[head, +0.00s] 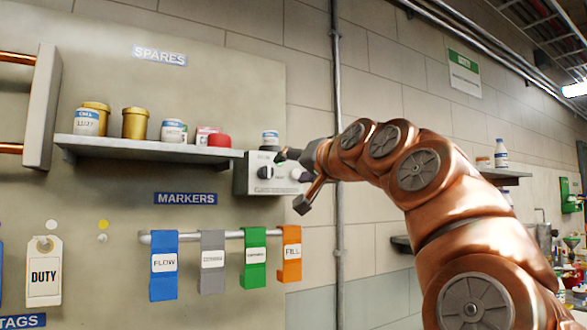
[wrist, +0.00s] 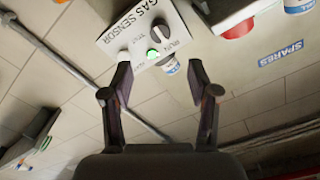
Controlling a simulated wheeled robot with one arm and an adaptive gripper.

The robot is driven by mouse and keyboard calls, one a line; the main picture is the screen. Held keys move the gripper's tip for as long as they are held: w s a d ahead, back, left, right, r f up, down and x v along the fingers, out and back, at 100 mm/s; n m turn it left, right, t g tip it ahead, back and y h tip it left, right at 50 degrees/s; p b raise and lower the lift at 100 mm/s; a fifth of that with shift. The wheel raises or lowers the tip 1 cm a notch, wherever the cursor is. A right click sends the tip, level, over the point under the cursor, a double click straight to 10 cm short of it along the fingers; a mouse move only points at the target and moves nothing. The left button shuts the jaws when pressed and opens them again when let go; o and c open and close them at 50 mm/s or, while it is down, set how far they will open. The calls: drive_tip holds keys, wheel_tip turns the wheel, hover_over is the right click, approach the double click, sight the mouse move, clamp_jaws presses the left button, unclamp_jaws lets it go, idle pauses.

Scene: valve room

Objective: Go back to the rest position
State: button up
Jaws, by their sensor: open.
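My gripper (head: 297,180) is open and empty, in front of the wall to the right of the gas sensor box. In the wrist view its two fingers (wrist: 160,93) stand apart with nothing between them. I cannot tell whether a finger touches the box.
A shelf (head: 150,150) of jars and tins is left of the box. Coloured marker tags (head: 164,266) hang from a rail below. A vertical pipe (head: 338,100) runs behind my arm. A small white jar (head: 270,138) is by the box's top.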

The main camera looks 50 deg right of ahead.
idle(0.4)
drive_tip(key=w+a+f+n+g+y+p, duration=0.1)
drive_tip(key=w+a+f+n+g+y, duration=0.25)
drive_tip(key=a+f, duration=1.05)
drive_tip(key=w+a+f+n+g+y+p, duration=0.1)
drive_tip(key=w+a+f+n+g+y, duration=0.3)
drive_tip(key=a+f, duration=0.95)
drive_tip(key=s+a+f+n+g+p, duration=0.1)
drive_tip(key=s+a+f+g, duration=0.15)
drive_tip(key=s+f, duration=0.4)
drive_tip(key=s+a+f+n+g+p, duration=0.1)
drive_tip(key=s+a+f+g, duration=0.15)
drive_tip(key=f, duration=0.75)
drive_tip(key=s+f+g+h, duration=0.1)
drive_tip(key=s+f+g, duration=0.2)
drive_tip(key=s+f, duration=0.3)
drive_tip(key=s+f+g, duration=0.3)
drive_tip(key=s+f, duration=0.3)
drive_tip(key=s, duration=0.5)
drive_tip(key=shift+s+a+n+h+p, duration=0.15)
drive_tip(key=shift+a+n+h+p, duration=0.2)
drive_tip(key=shift+a+n, duration=0.1)
